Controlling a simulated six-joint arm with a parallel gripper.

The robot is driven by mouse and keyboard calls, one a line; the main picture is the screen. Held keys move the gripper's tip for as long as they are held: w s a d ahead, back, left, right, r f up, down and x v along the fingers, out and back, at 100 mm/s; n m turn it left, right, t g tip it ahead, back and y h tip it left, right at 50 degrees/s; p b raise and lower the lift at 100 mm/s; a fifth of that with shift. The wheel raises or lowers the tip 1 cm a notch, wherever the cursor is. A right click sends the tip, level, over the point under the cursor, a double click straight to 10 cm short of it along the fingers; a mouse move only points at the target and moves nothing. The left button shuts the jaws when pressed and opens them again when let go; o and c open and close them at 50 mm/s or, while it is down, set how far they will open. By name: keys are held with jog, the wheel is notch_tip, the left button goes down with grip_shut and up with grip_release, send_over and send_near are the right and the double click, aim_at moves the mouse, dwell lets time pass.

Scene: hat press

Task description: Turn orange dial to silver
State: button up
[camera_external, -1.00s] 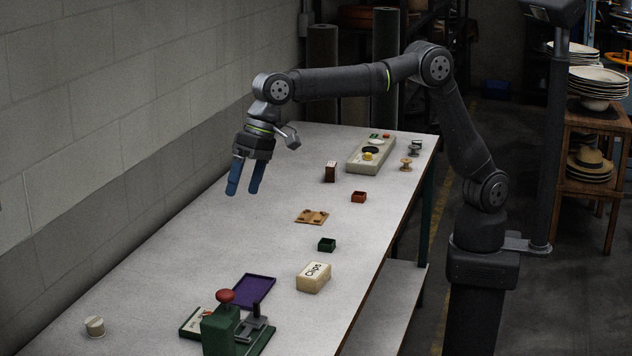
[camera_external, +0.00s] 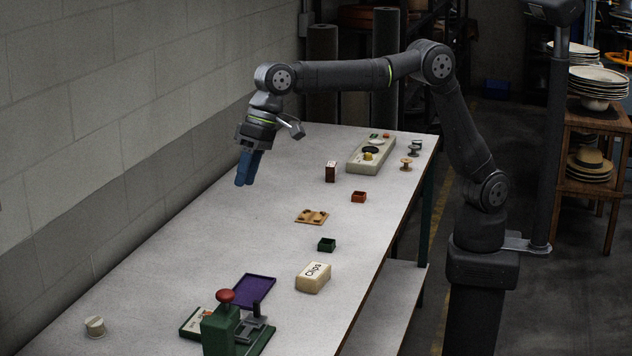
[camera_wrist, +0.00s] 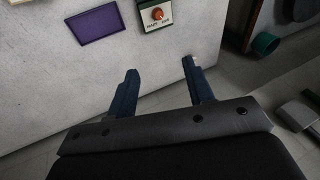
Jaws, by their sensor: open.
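The orange dial (camera_wrist: 157,14) sits on a small box (camera_wrist: 148,25) with a pale face and dark green border, at the top of the wrist view. Two small labels are under the dial, too blurred to read surely. In the external view the box (camera_external: 192,322) shows at the lower left, partly behind the green press, and its dial is not clearly visible. My gripper (camera_external: 247,170) is open and empty, high above the table's far left part, well away from the box. Its two blue fingers (camera_wrist: 160,70) are apart in the wrist view, below the dial.
A purple tray (camera_external: 256,291) lies beside the green press (camera_external: 220,333) with its red knob. A Clips box (camera_external: 313,277), green box (camera_external: 326,245), wooden board (camera_external: 312,217) and red box (camera_external: 358,197) stand along the table. The table's left middle is clear.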

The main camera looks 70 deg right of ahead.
jog(key=w+a+f+n, duration=0.2)
jog(key=a+f+n, duration=0.1)
jog(key=f, duration=0.6)
jog(key=w+a+f+n, duration=0.2)
jog(key=a+f+n, duration=0.2)
jog(key=f, duration=0.6)
jog(key=w+a+f+n, duration=0.2)
jog(key=f+n, duration=0.4)
jog(key=f, duration=0.4)
jog(key=shift+a+f, duration=0.1)
jog(key=shift+a, duration=0.7)
jog(key=c, duration=1)
